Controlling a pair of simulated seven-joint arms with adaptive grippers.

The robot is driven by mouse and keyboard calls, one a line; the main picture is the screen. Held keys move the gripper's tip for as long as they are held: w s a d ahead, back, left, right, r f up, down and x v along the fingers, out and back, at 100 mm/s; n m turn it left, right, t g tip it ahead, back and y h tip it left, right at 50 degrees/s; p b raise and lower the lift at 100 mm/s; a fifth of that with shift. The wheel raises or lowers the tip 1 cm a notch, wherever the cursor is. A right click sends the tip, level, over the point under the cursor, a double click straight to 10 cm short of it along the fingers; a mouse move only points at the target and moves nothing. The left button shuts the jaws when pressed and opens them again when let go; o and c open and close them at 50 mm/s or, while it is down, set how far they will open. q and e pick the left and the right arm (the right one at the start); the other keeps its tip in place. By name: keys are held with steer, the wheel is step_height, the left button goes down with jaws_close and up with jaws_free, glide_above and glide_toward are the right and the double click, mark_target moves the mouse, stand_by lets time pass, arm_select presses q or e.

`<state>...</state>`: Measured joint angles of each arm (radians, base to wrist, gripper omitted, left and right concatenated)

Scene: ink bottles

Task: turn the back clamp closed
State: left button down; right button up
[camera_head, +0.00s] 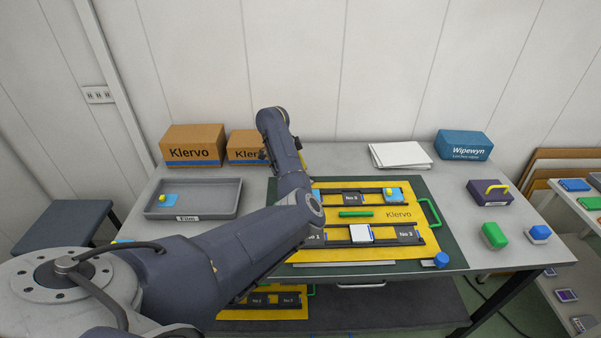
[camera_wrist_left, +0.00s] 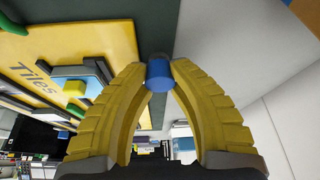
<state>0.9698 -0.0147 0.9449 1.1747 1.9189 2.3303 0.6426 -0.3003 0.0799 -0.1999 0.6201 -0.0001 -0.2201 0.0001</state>
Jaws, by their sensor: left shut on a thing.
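The back clamp shows as a blue round knob (camera_wrist_left: 160,76) in the left wrist view, at the edge of the yellow board (camera_wrist_left: 85,40). My left gripper (camera_wrist_left: 158,66) has its two yellow fingers on either side of the knob, shut on it at the tips. The yellow board (camera_head: 330,253) lies on a dark green mat, partly behind my arm. Another clamp with a blue knob (camera_head: 441,259) is at its front right corner. My right gripper is not in view.
A grey tray (camera_head: 228,198) and cardboard boxes (camera_head: 192,145) stand at the left. White sheets (camera_head: 400,154) and a blue box (camera_head: 464,144) lie at the back right.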

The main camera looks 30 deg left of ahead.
arm_select(q)
steer(key=m+g, duration=0.1)
steer(key=m, duration=0.1)
steer(key=m+h, duration=0.1)
steer(key=m, duration=0.2)
steer(key=shift+w+d+r+m+g, duration=0.2)
steer(key=shift+m+g, duration=0.1)
steer(key=shift+g, duration=0.1)
steer(key=shift+f+m+g, duration=0.15)
steer(key=shift+m+g, duration=0.75)
steer(key=shift+m, duration=1.4)
steer(key=shift+d, duration=0.1)
steer(key=c, duration=1.4)
jaws_free()
steer(key=shift+d, duration=0.1)
steer(key=o, duration=0.3)
steer(key=shift+s+a, duration=0.1)
steer(key=shift+a, duration=0.1)
steer(key=shift+o, duration=0.2)
steer(key=shift+a, duration=0.1)
steer(key=shift+a+r, duration=0.1)
steer(key=shift+r, duration=0.15)
steer(key=v, duration=1.1)
steer(key=shift+r, duration=0.15)
